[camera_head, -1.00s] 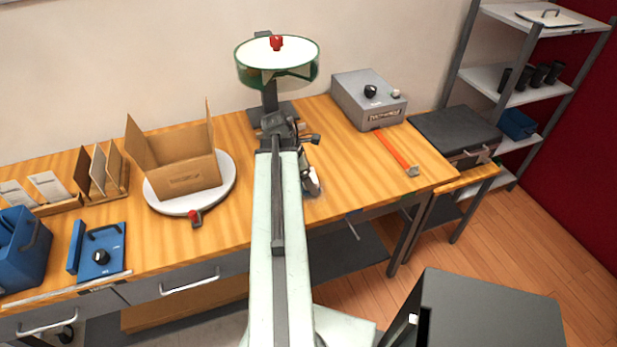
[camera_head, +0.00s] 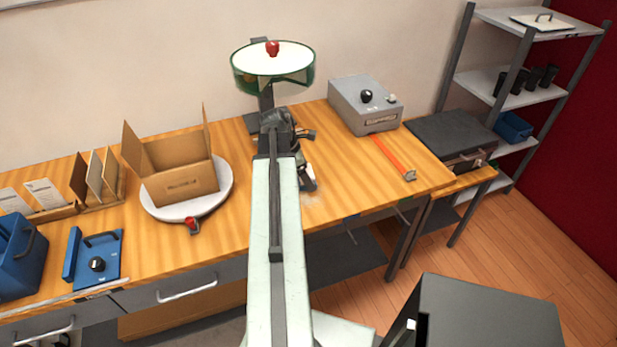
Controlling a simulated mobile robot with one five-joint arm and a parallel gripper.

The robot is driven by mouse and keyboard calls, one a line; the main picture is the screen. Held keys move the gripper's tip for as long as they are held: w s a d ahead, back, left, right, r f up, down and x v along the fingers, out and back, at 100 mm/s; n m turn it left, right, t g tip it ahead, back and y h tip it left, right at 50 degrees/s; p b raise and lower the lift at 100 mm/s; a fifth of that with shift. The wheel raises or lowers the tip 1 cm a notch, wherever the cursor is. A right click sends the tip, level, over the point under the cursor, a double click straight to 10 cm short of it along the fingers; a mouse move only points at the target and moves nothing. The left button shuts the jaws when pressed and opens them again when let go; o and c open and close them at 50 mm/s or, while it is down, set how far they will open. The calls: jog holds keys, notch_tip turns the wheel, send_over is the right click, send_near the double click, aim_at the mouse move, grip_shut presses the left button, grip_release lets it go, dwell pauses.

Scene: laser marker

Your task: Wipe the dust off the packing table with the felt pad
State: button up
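The packing table (camera_head: 360,180) is a wooden top along the wall. My pale green arm reaches over its middle and hides part of it. My gripper (camera_head: 307,182) shows only in part, low over the table just right of the arm, with a dark end and a small white part. Its fingers cannot be made out. The felt pad cannot be told apart there; it may be hidden by the gripper or arm. A faint pale patch, looking like dust (camera_head: 314,198), lies on the wood just beside and in front of the gripper.
An open carton (camera_head: 180,185) stands on a white turntable (camera_head: 222,190) at left. A grey control box (camera_head: 350,108) and an orange-red strip (camera_head: 390,155) lie at right. A green-rimmed round stand (camera_head: 272,65) rises behind my arm. Blue holders are at far left.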

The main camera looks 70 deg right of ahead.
jog(key=shift+w+d+f, duration=0.1)
jog(key=shift+w+d, duration=1.1)
jog(key=shift+d, duration=0.25)
jog(key=shift+w+d, duration=1.35)
jog(key=shift+d, duration=0.25)
jog(key=shift+s+r, duration=0.1)
jog(key=shift+r, duration=0.1)
